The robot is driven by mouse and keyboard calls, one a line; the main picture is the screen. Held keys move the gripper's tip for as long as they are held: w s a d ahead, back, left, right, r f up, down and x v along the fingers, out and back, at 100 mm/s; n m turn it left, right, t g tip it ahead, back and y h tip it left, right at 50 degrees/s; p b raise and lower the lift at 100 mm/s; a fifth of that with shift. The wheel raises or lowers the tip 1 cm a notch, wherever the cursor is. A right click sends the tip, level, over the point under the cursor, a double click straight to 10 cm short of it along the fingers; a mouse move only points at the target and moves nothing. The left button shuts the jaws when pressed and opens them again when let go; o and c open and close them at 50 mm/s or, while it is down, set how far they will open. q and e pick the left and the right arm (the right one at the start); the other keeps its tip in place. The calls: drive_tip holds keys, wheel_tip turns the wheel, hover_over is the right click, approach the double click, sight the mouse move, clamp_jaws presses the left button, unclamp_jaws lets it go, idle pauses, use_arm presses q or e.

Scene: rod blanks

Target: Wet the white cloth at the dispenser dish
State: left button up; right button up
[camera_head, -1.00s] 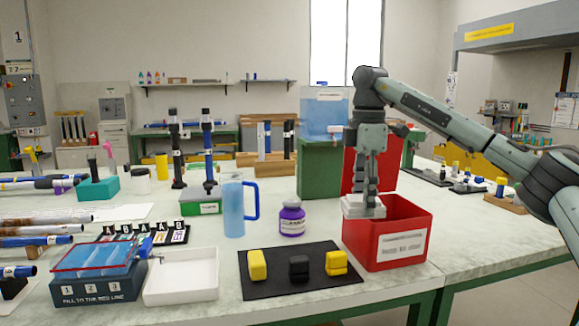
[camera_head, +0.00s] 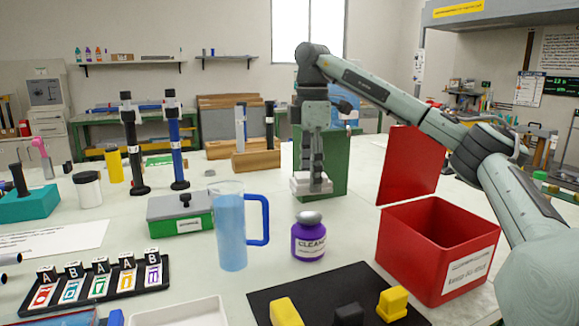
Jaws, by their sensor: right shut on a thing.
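The white cloth (camera_head: 301,184) is a folded stack in the jaws of my right gripper (camera_head: 313,182). The gripper points down and is shut on it. A purple bottle (camera_head: 308,242), its label reading like "CLEANER", stands upright on the table. Its rounded grey top (camera_head: 309,217) looks like the dispenser dish. The cloth appears just above this top in the picture, with a small gap; whether it is directly over it or farther back I cannot tell. My left gripper is not in view.
An open red bin (camera_head: 420,252) stands right of the bottle, its red lid (camera_head: 412,165) upright behind. A blue jug (camera_head: 231,232) stands close on the left. A black mat (camera_head: 310,281) with yellow and black blocks lies in front.

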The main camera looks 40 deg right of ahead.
sight(309, 217)
drive_tip(key=shift+w, duration=0.2)
drive_tip(key=shift+s+f, duration=0.15)
drive_tip(key=shift+f, duration=0.45)
wheel_tip(309, 217, down, 3)
drive_tip(key=shift+r, duration=0.2)
drive_tip(key=shift+f, duration=0.95)
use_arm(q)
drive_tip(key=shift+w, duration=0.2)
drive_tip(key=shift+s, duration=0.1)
